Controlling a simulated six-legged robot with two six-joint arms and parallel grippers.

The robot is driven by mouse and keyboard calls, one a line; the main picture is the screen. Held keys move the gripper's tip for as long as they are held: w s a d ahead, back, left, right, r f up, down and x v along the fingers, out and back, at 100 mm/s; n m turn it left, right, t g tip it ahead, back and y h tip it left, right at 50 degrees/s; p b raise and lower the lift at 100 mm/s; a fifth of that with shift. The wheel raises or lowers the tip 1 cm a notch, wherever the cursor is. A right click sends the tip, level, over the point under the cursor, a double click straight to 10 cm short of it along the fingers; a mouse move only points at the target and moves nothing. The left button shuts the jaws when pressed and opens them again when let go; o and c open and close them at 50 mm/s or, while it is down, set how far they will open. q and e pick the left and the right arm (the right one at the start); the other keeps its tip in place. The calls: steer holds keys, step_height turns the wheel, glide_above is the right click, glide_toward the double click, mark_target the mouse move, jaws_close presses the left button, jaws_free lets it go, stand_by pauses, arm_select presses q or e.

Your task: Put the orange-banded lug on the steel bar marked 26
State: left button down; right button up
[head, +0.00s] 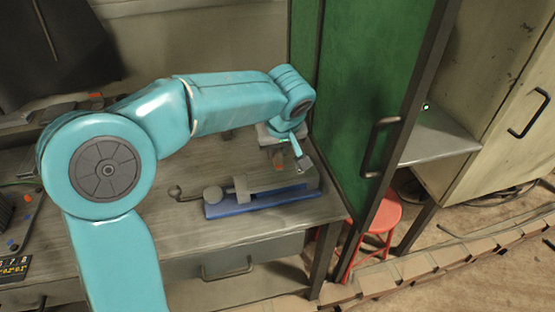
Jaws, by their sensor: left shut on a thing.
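My left gripper (292,152) is over the right part of the workbench, above the blue-based vise-like fixture (262,203). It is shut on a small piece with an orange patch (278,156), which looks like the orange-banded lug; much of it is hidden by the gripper. The grey metal body of the fixture lies just below it, with a round knob and a handle at its left. I cannot tell whether the piece touches the fixture. No number 26 is readable, so I cannot pick out the steel bar marked 26. My right gripper is not in view.
The wooden workbench (190,235) has bare room in front of the fixture. A green cabinet door (350,90) stands close at the right. A red stool (382,215) is beyond the bench's right end. Small parts and a dark number display (14,266) are at the left.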

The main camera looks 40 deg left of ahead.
mark_target(277, 158)
arm_select(q)
steer(key=shift+f, duration=1.7)
steer(key=shift+f, duration=0.15)
steer(key=c, duration=1)
jaws_free()
steer(key=shift+r, duration=0.3)
steer(key=v, duration=1.1)
steer(key=shift+r, duration=0.3)
